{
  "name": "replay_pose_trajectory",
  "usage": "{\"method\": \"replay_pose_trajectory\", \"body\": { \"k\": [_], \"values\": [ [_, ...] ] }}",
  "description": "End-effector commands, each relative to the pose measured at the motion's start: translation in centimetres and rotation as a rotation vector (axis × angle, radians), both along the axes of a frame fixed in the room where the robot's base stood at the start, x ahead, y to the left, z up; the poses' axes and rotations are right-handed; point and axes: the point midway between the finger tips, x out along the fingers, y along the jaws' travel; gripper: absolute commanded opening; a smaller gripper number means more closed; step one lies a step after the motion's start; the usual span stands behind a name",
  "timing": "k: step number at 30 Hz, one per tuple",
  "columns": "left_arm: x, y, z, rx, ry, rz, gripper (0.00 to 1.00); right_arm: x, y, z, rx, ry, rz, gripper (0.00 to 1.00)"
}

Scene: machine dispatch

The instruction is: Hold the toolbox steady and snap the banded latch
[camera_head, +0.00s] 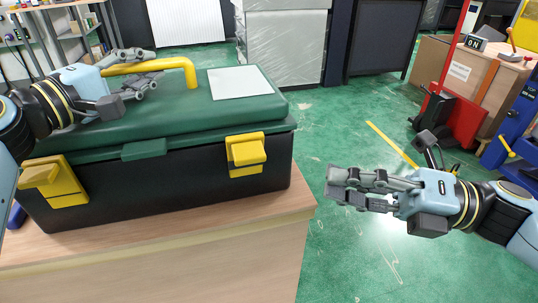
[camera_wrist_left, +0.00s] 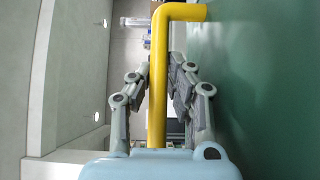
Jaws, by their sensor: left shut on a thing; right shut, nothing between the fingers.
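The toolbox has a green lid (camera_head: 232,112) and a black body (camera_head: 200,184), and it stands upright on a wooden-topped table. A yellow handle (camera_head: 190,74) rises from the lid and also shows in the left wrist view (camera_wrist_left: 157,95). My left gripper (camera_head: 148,70) is shut on the handle, with a finger on each side of it. Two yellow latches are on the front, a left latch (camera_head: 62,186) and a right latch (camera_head: 246,152). I cannot make out a band on either. My right gripper (camera_head: 336,187) is shut and empty, apart from the toolbox, to its right.
A pale sheet (camera_head: 240,82) lies on the lid. The table's wooden top (camera_head: 160,240) ends just right of the toolbox. Green floor (camera_head: 335,120) is open beyond it. A red hand truck (camera_head: 460,123), cardboard boxes (camera_head: 432,62) and a blue machine (camera_head: 515,125) stand at the right.

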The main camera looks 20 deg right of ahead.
Motion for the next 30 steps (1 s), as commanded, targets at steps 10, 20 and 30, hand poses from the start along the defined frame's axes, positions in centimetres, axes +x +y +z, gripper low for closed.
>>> {"method": "replay_pose_trajectory", "body": {
  "k": [10,20,30],
  "values": [
    [0.0,-0.1,0.0,-0.003,0.001,-0.001,0.0,-6.4,2.7,-2.2,0.143,0.138,-0.303,0.0],
    [0.0,-0.1,0.1,-0.004,0.001,-0.001,0.0,-4.6,5.5,-2.1,0.151,0.16,-0.31,0.0],
    [0.0,-0.1,0.1,-0.004,0.0,0.0,0.0,0.4,10.0,-1.0,0.147,0.162,-0.307,0.0]
  ]
}}
